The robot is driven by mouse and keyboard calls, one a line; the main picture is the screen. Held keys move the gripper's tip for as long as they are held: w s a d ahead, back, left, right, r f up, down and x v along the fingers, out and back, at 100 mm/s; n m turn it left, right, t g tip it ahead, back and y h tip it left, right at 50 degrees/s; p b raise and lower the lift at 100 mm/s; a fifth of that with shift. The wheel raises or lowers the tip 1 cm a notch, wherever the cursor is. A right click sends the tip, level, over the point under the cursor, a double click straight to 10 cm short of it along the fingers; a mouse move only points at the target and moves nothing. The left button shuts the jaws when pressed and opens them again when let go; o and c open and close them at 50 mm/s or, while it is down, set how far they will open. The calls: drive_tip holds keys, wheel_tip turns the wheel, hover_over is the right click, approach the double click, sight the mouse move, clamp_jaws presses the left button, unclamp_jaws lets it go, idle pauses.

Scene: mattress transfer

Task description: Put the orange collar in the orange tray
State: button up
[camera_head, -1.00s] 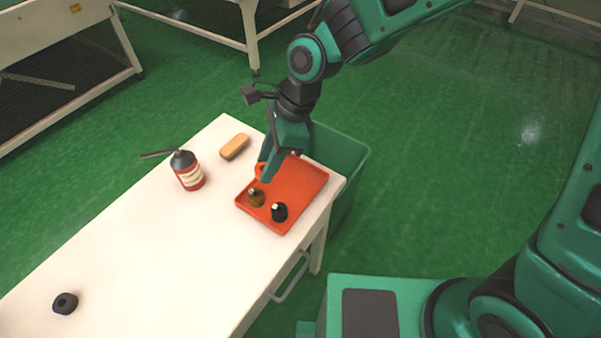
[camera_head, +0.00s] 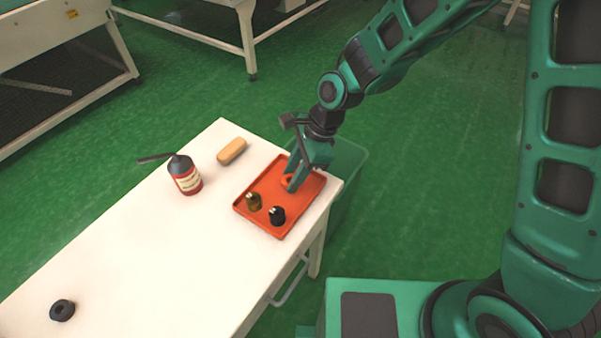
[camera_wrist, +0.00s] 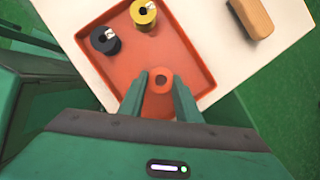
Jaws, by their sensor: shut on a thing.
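The orange collar (camera_wrist: 158,100) is a short ring with a hole in its middle. My gripper (camera_wrist: 158,88) is shut on it, with a finger on each side. In the head view my gripper (camera_head: 289,184) is low over the orange tray (camera_head: 300,196), in its back part, and the collar (camera_head: 286,180) shows only partly by the fingers. In the wrist view the tray (camera_wrist: 146,62) lies under the collar. I cannot tell whether the collar touches the tray floor.
A dark spool (camera_wrist: 105,40) and a yellow-brown spool (camera_wrist: 143,14) stand in the tray. A tan block (camera_head: 231,151), a red oil can (camera_head: 186,176) and a black ring (camera_head: 62,310) are on the white table (camera_head: 150,260). A green bin (camera_head: 345,170) stands beyond the table edge.

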drive_tip(key=o, duration=1.1)
drive_tip(key=shift+f, duration=0.1)
drive_tip(key=shift+c, duration=0.2)
drive_tip(key=v, duration=1.2)
drive_tip(key=shift+w+d, duration=0.1)
